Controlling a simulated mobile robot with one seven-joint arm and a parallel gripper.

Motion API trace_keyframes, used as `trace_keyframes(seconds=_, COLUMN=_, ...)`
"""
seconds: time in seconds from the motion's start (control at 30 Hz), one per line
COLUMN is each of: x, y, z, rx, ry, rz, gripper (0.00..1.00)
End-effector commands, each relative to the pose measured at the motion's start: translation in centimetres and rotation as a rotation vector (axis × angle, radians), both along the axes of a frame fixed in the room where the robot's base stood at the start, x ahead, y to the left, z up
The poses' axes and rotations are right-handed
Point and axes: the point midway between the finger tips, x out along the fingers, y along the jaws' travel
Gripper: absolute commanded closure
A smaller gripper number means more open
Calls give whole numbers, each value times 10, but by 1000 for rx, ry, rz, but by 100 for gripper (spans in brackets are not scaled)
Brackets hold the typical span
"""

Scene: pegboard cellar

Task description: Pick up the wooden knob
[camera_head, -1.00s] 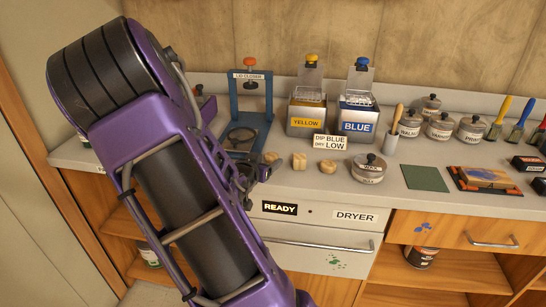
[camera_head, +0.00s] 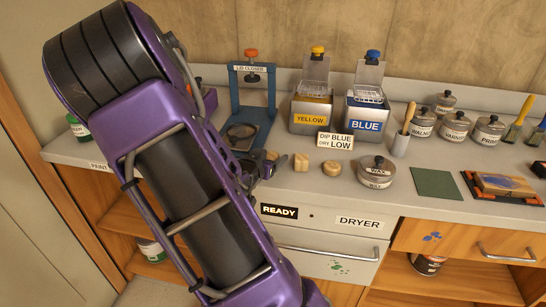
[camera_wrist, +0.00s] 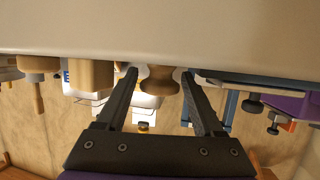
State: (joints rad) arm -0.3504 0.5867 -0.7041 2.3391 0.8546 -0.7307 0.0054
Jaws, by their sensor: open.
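The wooden knob (camera_wrist: 158,80), pale with a narrowed waist, stands on the counter between my fingers in the upside-down wrist view. My gripper (camera_wrist: 160,74) is open, one finger on each side of the knob, with small gaps visible. In the head view, the knob (camera_head: 271,156) is mostly hidden by the dark fingers of my gripper (camera_head: 263,165), low over the counter's front edge.
A wooden block (camera_head: 301,162) and a round wooden piece (camera_head: 332,169) lie right of the knob. The lid closer (camera_head: 252,100) stands behind.

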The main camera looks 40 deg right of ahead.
Motion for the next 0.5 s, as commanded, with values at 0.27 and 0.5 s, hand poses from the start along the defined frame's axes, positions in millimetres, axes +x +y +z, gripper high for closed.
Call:
trace_keyframes(seconds=0.27, x=0, y=0, z=0, rx=0, ry=0, rz=0, gripper=58)
trace_keyframes(seconds=0.5, x=0, y=0, z=0, rx=0, ry=0, rz=0, gripper=99)
